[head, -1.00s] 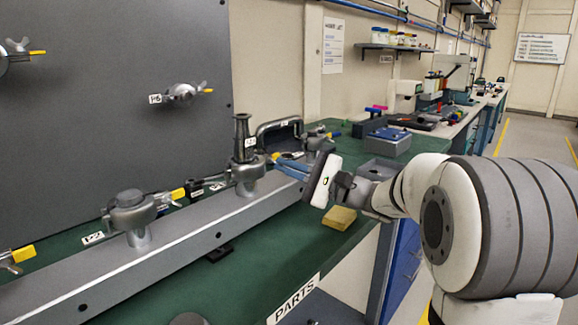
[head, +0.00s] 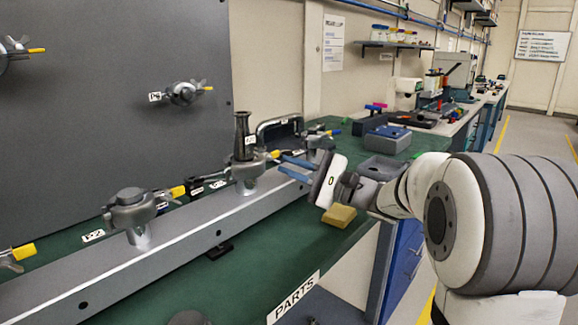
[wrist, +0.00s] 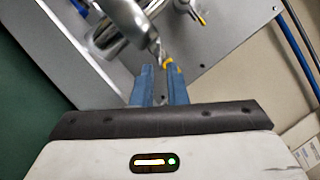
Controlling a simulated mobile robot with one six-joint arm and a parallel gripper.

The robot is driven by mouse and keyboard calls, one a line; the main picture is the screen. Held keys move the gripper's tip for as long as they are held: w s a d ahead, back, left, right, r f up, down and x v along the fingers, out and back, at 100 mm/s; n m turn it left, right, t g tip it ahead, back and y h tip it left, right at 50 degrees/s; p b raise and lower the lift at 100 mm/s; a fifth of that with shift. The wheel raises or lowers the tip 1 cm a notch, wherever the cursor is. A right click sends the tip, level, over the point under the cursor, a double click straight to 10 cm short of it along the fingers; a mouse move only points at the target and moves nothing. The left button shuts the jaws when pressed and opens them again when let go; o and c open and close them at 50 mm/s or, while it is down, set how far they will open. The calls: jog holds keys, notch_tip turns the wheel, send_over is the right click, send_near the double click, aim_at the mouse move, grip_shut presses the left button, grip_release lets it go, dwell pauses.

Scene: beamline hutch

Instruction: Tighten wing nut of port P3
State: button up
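The port with the tall upright flange (head: 244,165) stands mid-rail in the head view; its small label is too small to read surely as P3. A yellow-tipped wing nut (head: 274,155) is on its right side. My gripper (head: 282,165) is just right of this wing nut, its two blue fingers apart with nothing between them. In the wrist view, a metal clamp and the yellow-tipped wing nut (wrist: 167,63) lie just beyond the fingertips of my gripper (wrist: 161,70). The fingers appear apart from the nut, though exact contact is hard to tell.
The port labelled P2 (head: 133,215) is left on the same grey rail (head: 190,238). Another port (head: 318,145) stands behind my gripper. A yellow block (head: 339,216) lies on the green bench (head: 275,238) below. A black handle (head: 280,128) is behind.

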jog(key=v, duration=0.6)
jog(key=shift+s+d+p, duration=0.2)
jog(key=shift+d+p, duration=0.1)
jog(key=s+a+n+g+h+p, duration=0.1)
jog(key=s+a+g+h+p, duration=0.1)
jog(key=s+p, duration=0.1)
jog(key=s+a+n+g+h+p, duration=0.2)
jog(key=s+g+h+p, duration=0.1)
jog(key=s, duration=0.3)
jog(key=s+a+n+g+h+p, duration=0.2)
jog(key=s+a+p, duration=0.1)
jog(key=s+p, duration=0.2)
jog(key=shift+s+f+h, duration=0.25)
jog(key=shift+f+h, duration=0.05)
jog(key=shift+f, duration=0.1)
jog(key=s+d+r+n+h+p, duration=0.3)
jog(key=s+d+n+h+p, duration=0.3)
jog(key=s+d+h+p, duration=0.4)
jog(key=shift+d+r+n+t+h+p, duration=0.3)
jog(key=shift+d+n+h+p, duration=0.1)
jog(key=shift+h+p, duration=0.15)
